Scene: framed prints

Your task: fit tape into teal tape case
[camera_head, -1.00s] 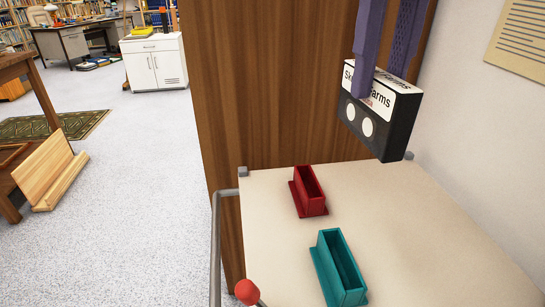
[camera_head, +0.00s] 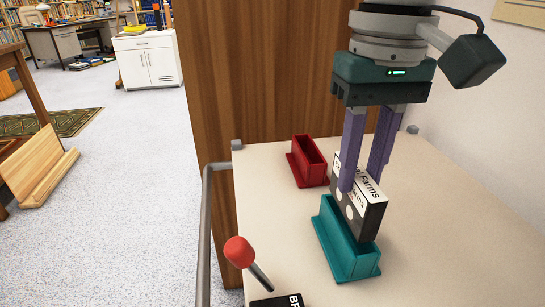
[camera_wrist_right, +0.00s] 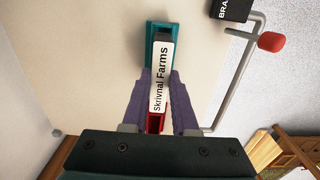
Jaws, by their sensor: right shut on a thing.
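The black tape with a white "Skrivnal Farms" label (camera_head: 372,212) stands upright in my right gripper (camera_head: 362,180), whose purple fingers are shut on its sides. The tape's lower edge is at the opening of the teal tape case (camera_head: 345,255); I cannot tell how far inside it is. In the right wrist view the label (camera_wrist_right: 161,78) lies between the fingers (camera_wrist_right: 160,95), and the teal case (camera_wrist_right: 160,28) shows around the tape's far end. The case stands on the cream tabletop. My left gripper is not in view.
A red case (camera_head: 308,165) stands behind the teal one on the tabletop (camera_head: 265,210). A red-tipped rod (camera_head: 240,252) and a black box (camera_head: 278,300) are at the front left. A grey rail (camera_head: 205,220) runs along the left edge. The right side of the tabletop is clear.

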